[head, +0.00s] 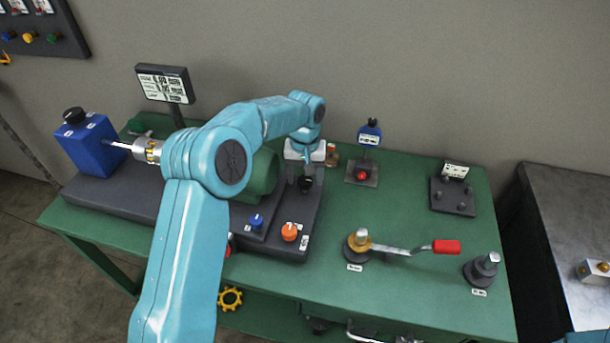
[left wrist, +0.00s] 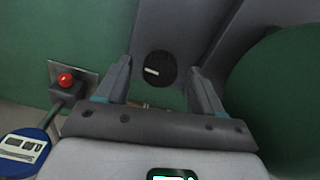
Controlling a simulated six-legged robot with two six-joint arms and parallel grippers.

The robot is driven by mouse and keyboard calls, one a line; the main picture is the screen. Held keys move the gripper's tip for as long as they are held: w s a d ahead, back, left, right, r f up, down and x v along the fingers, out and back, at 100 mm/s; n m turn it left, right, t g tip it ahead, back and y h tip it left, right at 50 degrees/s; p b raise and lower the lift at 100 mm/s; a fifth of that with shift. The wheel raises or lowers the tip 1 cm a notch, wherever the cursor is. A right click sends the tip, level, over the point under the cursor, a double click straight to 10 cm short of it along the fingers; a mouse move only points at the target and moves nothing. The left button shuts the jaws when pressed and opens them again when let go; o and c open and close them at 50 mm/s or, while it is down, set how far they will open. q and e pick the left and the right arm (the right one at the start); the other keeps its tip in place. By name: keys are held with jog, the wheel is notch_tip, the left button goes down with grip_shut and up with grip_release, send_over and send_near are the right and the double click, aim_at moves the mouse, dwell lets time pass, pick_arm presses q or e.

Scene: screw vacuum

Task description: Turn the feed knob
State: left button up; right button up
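A round black knob with a white pointer line (left wrist: 160,70) sits on the grey machine base in the left wrist view. It also shows in the head view (head: 306,185), just below my left gripper (head: 305,174). No label on it can be read. My left gripper is open, pointing down, with one finger on each side of the knob in the left wrist view (left wrist: 161,82). A gap shows between each finger and the knob. A blue knob (head: 257,221) and an orange knob (head: 289,232) sit nearer the front of the base.
The green pump body (left wrist: 285,95) stands close beside the gripper. A red button on a plate (head: 361,174) and a blue gauge (head: 370,133) are to the right. A red-handled crank (head: 400,248) lies on the green table (head: 430,285). My left arm covers part of the machine.

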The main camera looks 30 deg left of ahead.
aim_at(305, 180)
pick_arm(q)
jog(key=shift+f, duration=0.1)
jog(key=shift+w+r, duration=0.1)
jog(key=shift+r, duration=0.15)
notch_tip(305, 180, up, 16)
jog(key=p, duration=0.1)
dwell(0.5)
